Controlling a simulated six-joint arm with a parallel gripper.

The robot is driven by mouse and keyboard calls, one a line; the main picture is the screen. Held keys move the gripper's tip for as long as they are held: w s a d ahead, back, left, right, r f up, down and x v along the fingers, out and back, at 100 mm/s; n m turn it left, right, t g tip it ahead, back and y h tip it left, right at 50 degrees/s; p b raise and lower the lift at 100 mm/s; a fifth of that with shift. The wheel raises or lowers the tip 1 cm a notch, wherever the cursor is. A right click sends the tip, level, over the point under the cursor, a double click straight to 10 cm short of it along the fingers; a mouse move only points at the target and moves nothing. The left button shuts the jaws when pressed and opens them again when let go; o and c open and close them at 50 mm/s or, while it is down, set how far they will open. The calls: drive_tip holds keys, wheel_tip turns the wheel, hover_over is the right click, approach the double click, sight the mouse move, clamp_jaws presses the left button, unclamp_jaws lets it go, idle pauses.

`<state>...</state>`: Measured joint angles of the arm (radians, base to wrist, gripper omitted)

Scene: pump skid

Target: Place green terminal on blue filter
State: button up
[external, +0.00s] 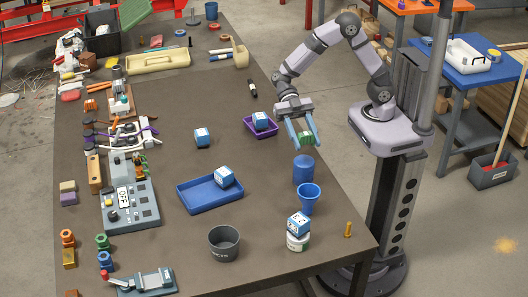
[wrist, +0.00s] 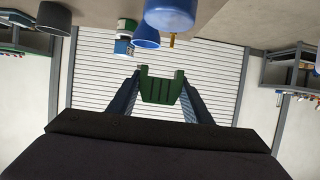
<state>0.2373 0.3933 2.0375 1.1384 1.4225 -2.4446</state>
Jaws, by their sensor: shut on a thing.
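The green terminal (external: 304,161) is between the fingertips of my gripper (external: 307,147), which is shut on it. In the wrist view the terminal (wrist: 161,86) shows as a dark green ridged block between the two fingers of my gripper (wrist: 161,92). The blue filter (external: 303,174) is an upright blue cylinder near the table's right edge. In the external view the terminal overlaps its top. In the wrist view a gap shows between the terminal and the blue filter (wrist: 171,12). I cannot tell the exact height between them.
A blue funnel-shaped cup (external: 309,197) stands just in front of the filter. Near it are a blue-and-white cube (external: 298,224) on a white can (external: 297,242), a grey pot (external: 224,243) and an orange peg (external: 348,229). A blue tray (external: 196,203) lies left.

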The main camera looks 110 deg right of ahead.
sight(304, 161)
drive_tip(key=shift+f+p, duration=0.55)
drive_tip(key=shift+f, duration=2.45)
drive_tip(key=shift+f+b, duration=0.2)
drive_tip(key=shift+b, duration=0.15)
drive_tip(key=o, duration=1.1)
drive_tip(key=shift+r, duration=0.1)
drive_tip(key=shift+c, duration=0.2)
drive_tip(key=shift+r, duration=0.1)
